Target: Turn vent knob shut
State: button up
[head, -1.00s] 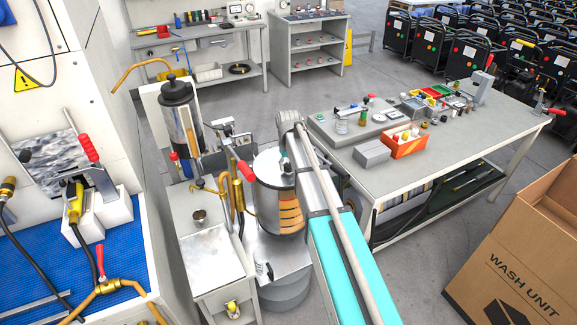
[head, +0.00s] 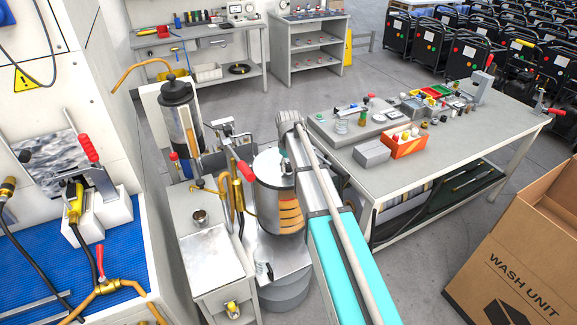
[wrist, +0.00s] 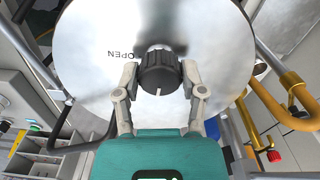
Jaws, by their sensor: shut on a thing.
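The vent knob (wrist: 160,72) is black and ribbed, with a white pointer mark on its lower side in the wrist view. It sits on the round silver lid (wrist: 88,35) of a metal vessel, and the word OPEN reads upside down to its left. My gripper (wrist: 160,78) has a finger on each side of the knob and is shut on it. In the head view the vessel (head: 282,208), with orange bands, stands left of my arm, which hides part of the lid. The knob and my fingers are hard to make out there.
A red-handled lever (head: 244,172) and brass pipes (head: 237,196) stand close left of the vessel. A grey workbench (head: 440,155) with an orange bin (head: 406,143) lies to the right. A cardboard box (head: 520,250) stands at the lower right. Open floor lies between bench and box.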

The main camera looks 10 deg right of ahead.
jog(key=o, duration=1.1)
jog(key=shift+o, duration=0.2)
jog(key=shift+m, duration=0.3)
